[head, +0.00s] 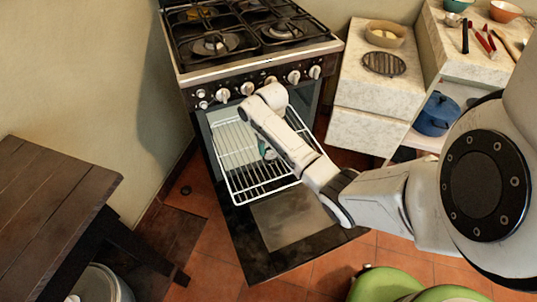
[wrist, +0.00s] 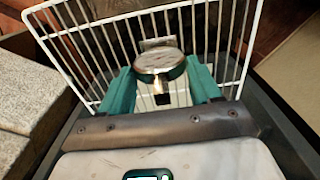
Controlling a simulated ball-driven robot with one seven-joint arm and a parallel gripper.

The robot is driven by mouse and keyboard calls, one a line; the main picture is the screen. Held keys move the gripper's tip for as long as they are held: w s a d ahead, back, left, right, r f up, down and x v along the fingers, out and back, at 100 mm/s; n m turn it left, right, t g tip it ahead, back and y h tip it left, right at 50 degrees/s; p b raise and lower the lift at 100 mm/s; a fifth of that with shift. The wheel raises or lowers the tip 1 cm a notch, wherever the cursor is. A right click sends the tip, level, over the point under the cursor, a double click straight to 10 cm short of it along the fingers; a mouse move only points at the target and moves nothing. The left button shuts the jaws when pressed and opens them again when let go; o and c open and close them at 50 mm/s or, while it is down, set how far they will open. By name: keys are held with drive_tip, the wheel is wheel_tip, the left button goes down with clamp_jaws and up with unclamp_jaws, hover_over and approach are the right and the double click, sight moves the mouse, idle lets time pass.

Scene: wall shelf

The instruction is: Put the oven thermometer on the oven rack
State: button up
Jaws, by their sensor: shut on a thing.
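The oven thermometer (wrist: 160,63) is a round, pale-faced disc with a dark green-teal rim and a small foot below it. It shows in the wrist view between the two teal fingers of my gripper (wrist: 161,82), which is shut on it. The white wire oven rack (head: 240,180) is pulled out over the open oven door in the head view. In the wrist view the rack (wrist: 85,40) lies behind and below the thermometer. In the head view my gripper (head: 266,151) is over the rack, partly hidden by my arm. I cannot tell whether the thermometer touches the rack.
The oven door (head: 290,220) is folded down. The stove top (head: 250,40) with knobs is above the rack. Marble-topped counters (head: 350,85) stand to the right, with a blue pot (head: 438,114) beyond. A dark wooden table (head: 50,200) is at left.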

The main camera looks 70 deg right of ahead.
sight(268, 152)
drive_tip(key=shift+w+d+f, duration=0.3)
drive_tip(key=shift+f, duration=0.2)
drive_tip(key=shift+w+d+f, duration=0.25)
drive_tip(key=shift+w+f, duration=0.05)
drive_tip(key=shift+f, duration=0.15)
drive_tip(key=shift+w+d+f+b, duration=0.15)
drive_tip(key=shift+f+b, duration=0.55)
drive_tip(key=shift+f, duration=1)
drive_tip(key=shift+f, duration=0.15)
drive_tip(key=o, duration=1.1)
drive_tip(key=shift+c, duration=0.2)
